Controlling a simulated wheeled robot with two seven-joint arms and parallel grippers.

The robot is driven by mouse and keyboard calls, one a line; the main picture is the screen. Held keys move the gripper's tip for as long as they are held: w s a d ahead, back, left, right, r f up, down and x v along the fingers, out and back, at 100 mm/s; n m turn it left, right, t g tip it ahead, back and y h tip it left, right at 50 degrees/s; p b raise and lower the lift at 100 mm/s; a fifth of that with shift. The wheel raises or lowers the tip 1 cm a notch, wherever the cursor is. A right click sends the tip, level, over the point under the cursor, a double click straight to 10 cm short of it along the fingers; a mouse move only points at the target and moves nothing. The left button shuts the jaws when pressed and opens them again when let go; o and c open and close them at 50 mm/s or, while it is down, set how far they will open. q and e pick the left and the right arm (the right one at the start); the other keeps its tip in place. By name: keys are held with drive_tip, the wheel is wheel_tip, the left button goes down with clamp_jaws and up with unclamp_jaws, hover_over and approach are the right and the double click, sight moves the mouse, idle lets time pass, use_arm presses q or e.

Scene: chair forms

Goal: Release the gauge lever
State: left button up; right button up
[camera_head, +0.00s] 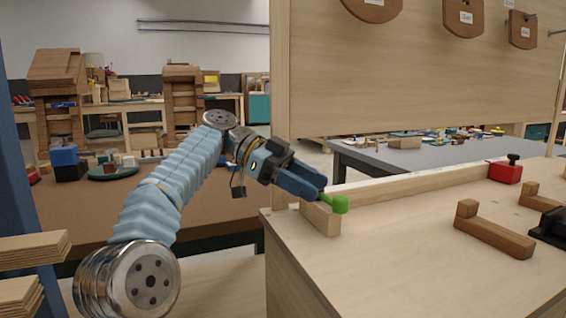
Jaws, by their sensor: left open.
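A bright green lever with a round knob (341,204) shows at the near left corner of the pale wooden bench top. It appears to sit at a light wooden block (321,218), and part of it is hidden behind my fingers. I take it to be the gauge lever. My left gripper (318,190) comes in from the left with its blue fingers right at the green lever. Its jaws are open, seen nearly side-on, so the gap is hard to see. I cannot tell whether a finger touches the lever. My right gripper is not in view.
A wooden fence strip (420,188) runs along the back of the bench top (400,270). A red block with a black knob (505,171), L-shaped brown wooden pieces (490,232) and a black fixture (550,228) stand to the right. An upright wooden panel (400,70) rises behind.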

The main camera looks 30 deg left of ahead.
use_arm(q)
drive_tip(key=p+v, duration=0.2)
drive_tip(key=v, duration=0.5)
drive_tip(key=shift+p, duration=0.3)
drive_tip(key=shift+a, duration=0.1)
